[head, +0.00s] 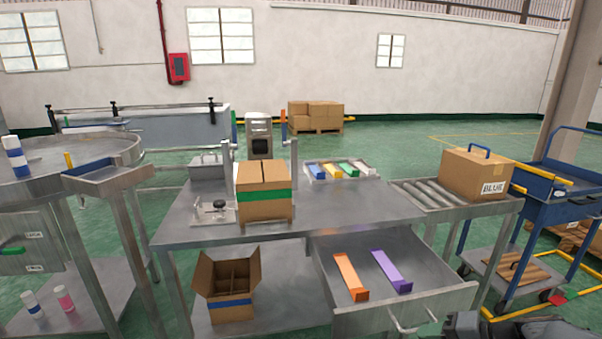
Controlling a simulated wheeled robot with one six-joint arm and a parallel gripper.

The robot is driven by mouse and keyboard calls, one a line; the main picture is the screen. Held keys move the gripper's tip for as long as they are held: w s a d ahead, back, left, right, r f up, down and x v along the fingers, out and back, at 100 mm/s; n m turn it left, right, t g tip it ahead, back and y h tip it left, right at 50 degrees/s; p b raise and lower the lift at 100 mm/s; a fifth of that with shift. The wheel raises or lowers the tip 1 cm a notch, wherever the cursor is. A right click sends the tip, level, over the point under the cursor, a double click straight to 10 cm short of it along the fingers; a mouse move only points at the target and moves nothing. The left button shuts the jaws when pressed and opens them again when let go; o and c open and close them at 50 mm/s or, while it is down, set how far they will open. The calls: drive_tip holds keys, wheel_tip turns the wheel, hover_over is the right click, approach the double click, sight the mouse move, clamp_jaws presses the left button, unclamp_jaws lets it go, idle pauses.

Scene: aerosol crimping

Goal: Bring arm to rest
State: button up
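Dark parts of my arm (490,324) show at the bottom right edge, in front of the open drawer. A small dark green piece beside them lies close to the drawer's handle (402,322). The fingertips cannot be made out, so I cannot tell whether my gripper is open or shut, or whether it touches the handle. The drawer (400,275) is pulled out and holds an orange strip (350,277) and a purple strip (391,272).
The steel table (335,212) bears a green-banded carton (264,197) and a tray (308,178) of coloured strips. A box marked BLUE (468,178) sits on rollers at right. A blue cart (545,222) stands beyond. An open carton (221,300) is on the lower shelf.

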drive_tip(key=a+r+n+g+h+p, duration=0.1)
drive_tip(key=a+r+n+h+p, duration=0.2)
drive_tip(key=r+p, duration=0.4)
drive_tip(key=a+r+n+g+h+p, duration=0.1)
drive_tip(key=a+r+n+h+p, duration=0.2)
drive_tip(key=a+r+p, duration=0.2)
drive_tip(key=s+a+r+n+h+p, duration=0.1)
drive_tip(key=a+r+n+h+p, duration=0.1)
drive_tip(key=r+p, duration=0.7)
wheel_tip(320, 180, up, 3)
drive_tip(key=shift+a+n+g+h, duration=0.4)
drive_tip(key=shift+a+n, duration=0.3)
drive_tip(key=shift+a, duration=0.25)
